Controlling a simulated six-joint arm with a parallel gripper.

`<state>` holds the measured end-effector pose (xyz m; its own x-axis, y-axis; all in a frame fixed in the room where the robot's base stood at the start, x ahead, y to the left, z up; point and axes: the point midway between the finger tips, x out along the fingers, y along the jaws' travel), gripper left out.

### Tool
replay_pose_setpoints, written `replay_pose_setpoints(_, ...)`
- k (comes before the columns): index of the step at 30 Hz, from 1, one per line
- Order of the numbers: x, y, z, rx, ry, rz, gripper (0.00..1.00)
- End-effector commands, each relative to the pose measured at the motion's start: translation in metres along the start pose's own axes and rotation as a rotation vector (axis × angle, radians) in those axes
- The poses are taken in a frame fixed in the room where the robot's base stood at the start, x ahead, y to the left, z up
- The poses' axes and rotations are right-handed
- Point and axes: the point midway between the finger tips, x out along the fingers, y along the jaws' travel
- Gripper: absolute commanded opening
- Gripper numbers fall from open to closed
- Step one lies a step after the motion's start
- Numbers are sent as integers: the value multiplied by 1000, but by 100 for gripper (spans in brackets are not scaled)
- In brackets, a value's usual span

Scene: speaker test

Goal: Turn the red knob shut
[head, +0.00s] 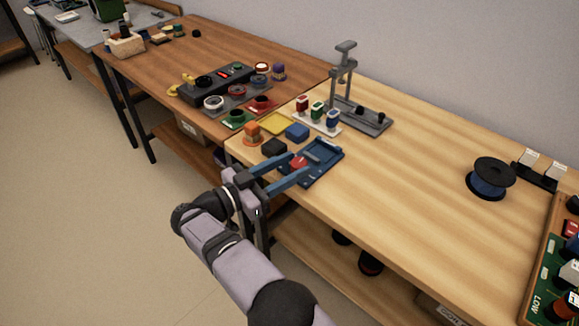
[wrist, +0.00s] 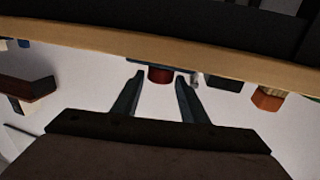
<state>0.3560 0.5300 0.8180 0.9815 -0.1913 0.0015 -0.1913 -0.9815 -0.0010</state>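The red knob (head: 298,161) sits on a blue fixture (head: 327,158) near the front left edge of the light wooden table. My gripper (head: 299,167) reaches in from the front with its two blue fingers apart. In the head view the fingertips are close to the knob, one on either side. In the wrist view the red knob (wrist: 160,76) shows between and just beyond the fingertips (wrist: 159,78), with a gap on each side. The gripper is open and holds nothing. The wrist view is dark, and whether a fingertip touches the fixture I cannot tell.
A black block (head: 274,147), a blue block (head: 297,131) and an orange part (head: 252,133) stand left of the fixture. A grey stand (head: 362,117) is behind it. A dark spool (head: 490,178) stands far right. The table between fixture and spool is clear.

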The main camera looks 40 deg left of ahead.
Motion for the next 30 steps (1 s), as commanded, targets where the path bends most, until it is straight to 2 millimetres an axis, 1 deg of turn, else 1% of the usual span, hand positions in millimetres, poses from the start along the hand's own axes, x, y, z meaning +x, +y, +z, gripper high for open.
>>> replay_pose_setpoints(4, -4, 0, 1, -1, -1, -1, 40)
replay_pose_setpoints(7, -12, -1, 1, -1, -1, -3, 40)
replay_pose_setpoints(15, -49, -1, 1, 0, 0, -3, 40)
replay_pose_setpoints(19, -63, 0, 1, 0, 0, -1, 40)
replay_pose_setpoints(24, -72, 0, 0, 0, 0, 0, 40)
replay_pose_setpoints(30, -74, 0, 0, 0, 0, 0, 40)
